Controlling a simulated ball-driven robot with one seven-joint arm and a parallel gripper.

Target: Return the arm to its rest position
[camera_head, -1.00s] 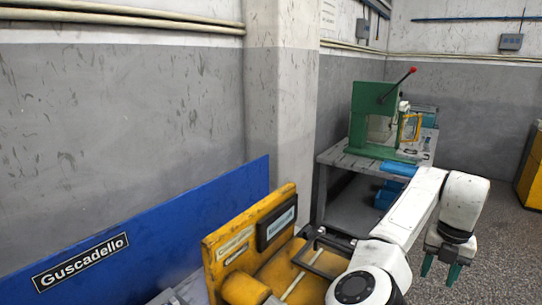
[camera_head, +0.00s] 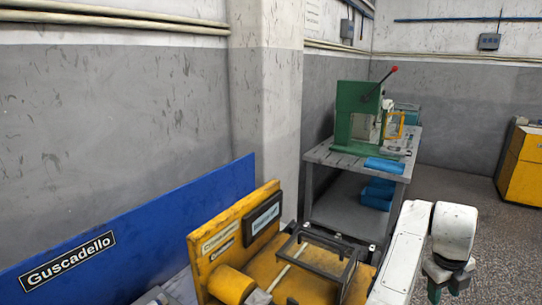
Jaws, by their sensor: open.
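My white arm enters at the lower right of the head view. My gripper (camera_head: 447,287) hangs from it with green fingers pointing down. Its two fingers are apart and nothing shows between them. It is over the grey speckled floor, to the right of the yellow machine (camera_head: 262,225), and appears clear of it. The fingertips lie close to the bottom edge of the picture.
The yellow machine has a black frame (camera_head: 325,240) on top. A blue Guscadello panel (camera_head: 150,230) stands at the left. Behind, a grey table (camera_head: 330,156) bears a green press (camera_head: 350,118) and blue items (camera_head: 384,165). A yellow cabinet (camera_head: 522,165) stands far right. Open floor lies between.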

